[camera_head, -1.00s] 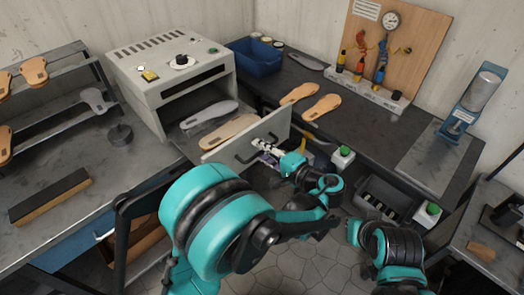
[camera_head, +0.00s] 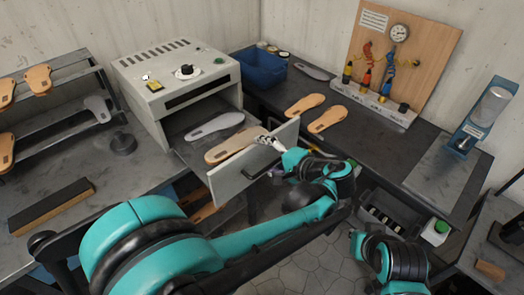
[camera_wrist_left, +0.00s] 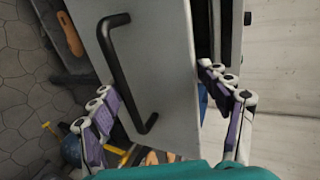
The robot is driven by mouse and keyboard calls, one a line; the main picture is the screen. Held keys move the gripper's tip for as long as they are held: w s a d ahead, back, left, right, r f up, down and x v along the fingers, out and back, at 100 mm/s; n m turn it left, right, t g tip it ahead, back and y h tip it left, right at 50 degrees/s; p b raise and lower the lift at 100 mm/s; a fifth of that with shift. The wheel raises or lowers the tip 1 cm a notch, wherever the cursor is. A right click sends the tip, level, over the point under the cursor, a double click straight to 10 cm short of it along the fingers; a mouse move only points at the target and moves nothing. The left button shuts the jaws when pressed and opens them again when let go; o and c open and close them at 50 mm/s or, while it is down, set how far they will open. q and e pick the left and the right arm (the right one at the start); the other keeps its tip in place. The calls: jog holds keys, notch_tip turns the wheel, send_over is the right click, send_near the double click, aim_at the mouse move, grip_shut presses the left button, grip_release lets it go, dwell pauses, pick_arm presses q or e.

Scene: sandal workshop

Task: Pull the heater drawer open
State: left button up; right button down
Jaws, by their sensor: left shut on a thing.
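The heater (camera_head: 185,95) is a light grey box on the left bench. Its drawer (camera_head: 236,182) stands pulled out, with a grey sole (camera_head: 214,126) and a tan sole (camera_head: 236,143) on it. My left gripper (camera_head: 268,142) is at the top edge of the drawer's front panel, toward its right end. In the left wrist view, the fingers (camera_wrist_left: 165,112) stand wide apart on either side of the panel, shut on it. The black bar handle (camera_wrist_left: 122,70) shows on the panel between them.
Two tan soles (camera_head: 326,119) and a blue bin (camera_head: 262,69) are on the dark bench at the right. A tool board (camera_head: 400,60) stands behind. A sole rack (camera_head: 60,95) is at the left. Floor shows in front of the drawer.

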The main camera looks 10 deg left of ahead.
pick_arm(q)
jog(key=shift+s+d+r, duration=0.85)
jog(key=shift+s+r, duration=0.05)
jog(key=shift+r, duration=0.15)
jog(key=shift+c, duration=1.1)
jog(key=shift+s+d, duration=0.15)
jog(key=shift+s, duration=0.2)
jog(key=c, duration=0.3)
jog(key=s+d, duration=0.2)
jog(key=d, duration=0.1)
jog(key=s+d+r+p, duration=0.1)
jog(key=s+d, duration=0.1)
jog(key=shift+s+d, duration=0.1)
jog(key=shift+d, duration=0.15)
pick_arm(e)
jog(key=shift+s+d+r, duration=0.15)
jog(key=shift+s+r, duration=0.2)
jog(key=shift+r, duration=0.15)
jog(key=shift+s+d+r, duration=0.15)
jog(key=shift+s+r, duration=0.15)
jog(key=shift+r, duration=0.15)
pick_arm(q)
jog(key=shift+d, duration=0.1)
pick_arm(e)
jog(key=shift+w+r, duration=0.1)
jog(key=shift+r, duration=0.05)
jog(key=shift+a, duration=0.1)
